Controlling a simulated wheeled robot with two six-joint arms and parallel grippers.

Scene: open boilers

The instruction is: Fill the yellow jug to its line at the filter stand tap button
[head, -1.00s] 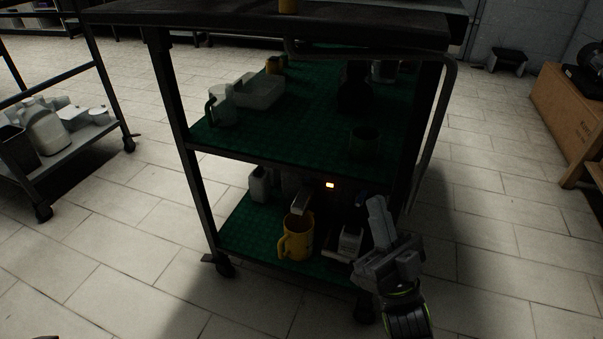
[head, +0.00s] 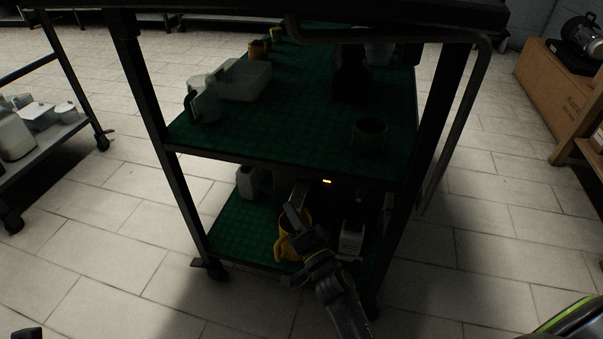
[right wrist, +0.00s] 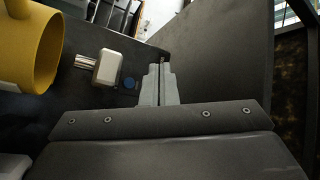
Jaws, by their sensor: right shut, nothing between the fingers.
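The yellow jug (head: 283,245) stands on the green lower shelf of the cart, partly hidden behind my right gripper. In the right wrist view the yellow jug (right wrist: 28,48) shows its open mouth at the left. The tap's pale block and metal spout (right wrist: 107,67) point toward that mouth; no water stream is visible. The round blue button (right wrist: 129,83) sits on the dark filter stand (right wrist: 75,105), beside the tap. My right gripper (head: 292,208) is shut and empty. Its fingertips (right wrist: 161,68) are close to the button; I cannot tell whether they touch it. The jug's fill line and water level are not visible.
A pale box-like item (head: 352,238) stands right of the jug. The cart's dark posts (head: 160,150) frame the opening. A clear pitcher (head: 204,100) and a dark green cup (head: 369,134) stand on the upper shelf.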

